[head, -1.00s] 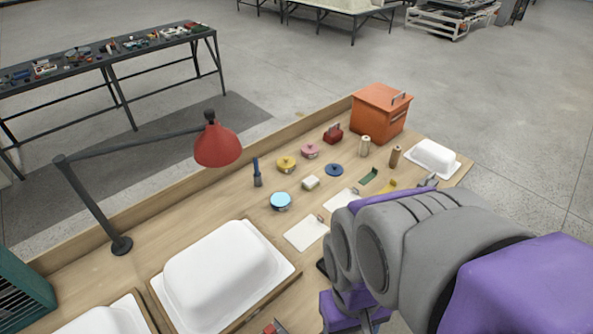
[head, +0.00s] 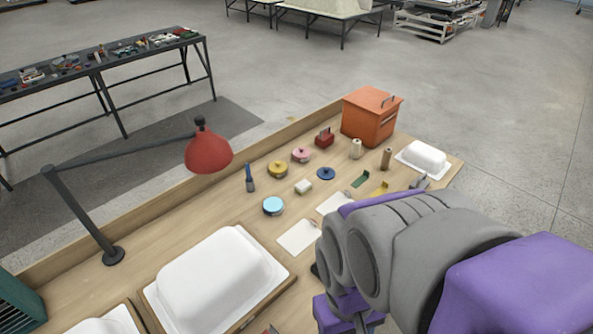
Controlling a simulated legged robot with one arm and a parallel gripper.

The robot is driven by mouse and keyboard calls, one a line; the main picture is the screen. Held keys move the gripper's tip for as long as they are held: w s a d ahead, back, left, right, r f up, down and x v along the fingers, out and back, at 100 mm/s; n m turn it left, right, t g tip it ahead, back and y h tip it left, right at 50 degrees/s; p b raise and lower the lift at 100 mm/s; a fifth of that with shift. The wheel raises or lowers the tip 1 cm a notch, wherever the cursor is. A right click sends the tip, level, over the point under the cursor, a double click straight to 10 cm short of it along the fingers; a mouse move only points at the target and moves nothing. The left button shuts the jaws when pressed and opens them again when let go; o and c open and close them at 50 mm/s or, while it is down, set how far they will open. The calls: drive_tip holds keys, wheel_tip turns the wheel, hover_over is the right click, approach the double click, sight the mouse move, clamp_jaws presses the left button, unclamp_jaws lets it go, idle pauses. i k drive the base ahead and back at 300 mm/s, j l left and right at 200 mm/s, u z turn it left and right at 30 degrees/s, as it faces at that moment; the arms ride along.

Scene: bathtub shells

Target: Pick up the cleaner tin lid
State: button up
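A flat, round dark blue lid (head: 326,173) with a small knob lies on the wooden bench. Left of it and nearer stands a low round tin (head: 273,206) with a light blue top face and no knob visible. A yellow tin (head: 278,169) and a pink tin (head: 301,155) each have a knobbed top. No label is readable, so which one is the cleaner tin is not certain. My grey and purple arm reaches in from the lower right, over the bench's near side. My gripper's fingertips are not visible, and the lid lies apart from the arm.
A red lamp (head: 208,152) overhangs the bench's left side. A large white tub shell (head: 215,280) fills the front left. An orange box (head: 372,115) and a small white shell (head: 424,156) stand at the far right.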

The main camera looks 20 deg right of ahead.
sight(325, 173)
drive_tip(key=i+l+u, duration=0.1)
drive_tip(key=l, duration=0.4)
drive_tip(key=i+l+u, duration=0.15)
drive_tip(key=l, duration=0.35)
drive_tip(key=i+l+u, duration=0.1)
drive_tip(key=l, duration=0.45)
drive_tip(key=i+l+u, duration=0.1)
drive_tip(key=l, duration=0.4)
drive_tip(key=i+l+u, duration=0.1)
drive_tip(key=l, duration=0.45)
